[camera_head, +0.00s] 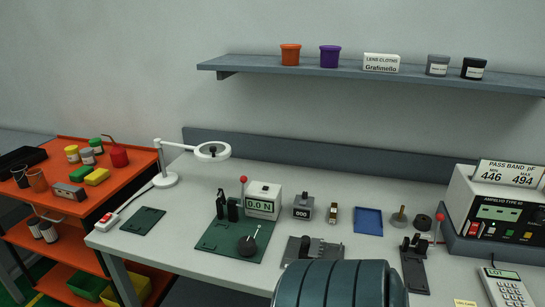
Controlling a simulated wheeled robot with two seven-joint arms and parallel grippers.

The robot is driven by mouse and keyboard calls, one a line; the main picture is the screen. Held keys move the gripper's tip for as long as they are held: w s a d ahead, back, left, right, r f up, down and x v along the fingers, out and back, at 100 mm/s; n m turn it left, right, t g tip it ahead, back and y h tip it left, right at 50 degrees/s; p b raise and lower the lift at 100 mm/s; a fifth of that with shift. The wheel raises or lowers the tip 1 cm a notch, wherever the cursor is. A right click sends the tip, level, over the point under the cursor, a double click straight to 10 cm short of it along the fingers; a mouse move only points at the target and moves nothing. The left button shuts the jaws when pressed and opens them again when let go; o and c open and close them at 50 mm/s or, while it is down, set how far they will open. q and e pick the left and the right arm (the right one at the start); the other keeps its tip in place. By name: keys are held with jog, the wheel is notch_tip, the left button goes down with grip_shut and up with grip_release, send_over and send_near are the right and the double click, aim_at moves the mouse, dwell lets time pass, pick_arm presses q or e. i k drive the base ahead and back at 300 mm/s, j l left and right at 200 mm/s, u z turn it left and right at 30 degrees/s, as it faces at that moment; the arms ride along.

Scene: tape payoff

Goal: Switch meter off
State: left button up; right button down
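The meter (468,205) is a white and dark box at the right end of the bench. It has a greenish display (497,212) with small dark characters that I cannot read. A row of small coloured buttons and knobs sits below the display, including a red one (474,229). A card reading "PASS BAND pF 446 494" (508,173) stands on top. The meter's right side is cut off by the picture edge. Neither of my grippers can be made out in this view.
A force gauge reading 0.0 N (263,201) stands on a green mat (217,240). A blue tray (368,221), small fixtures and a calculator-like keypad (505,290) share the bench. A shelf (230,64) hangs above. An orange cart (140,160) stands left. A teal rounded body hides the bench's front middle.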

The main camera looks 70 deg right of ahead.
aim_at(473, 227)
jog(key=z, duration=3.8)
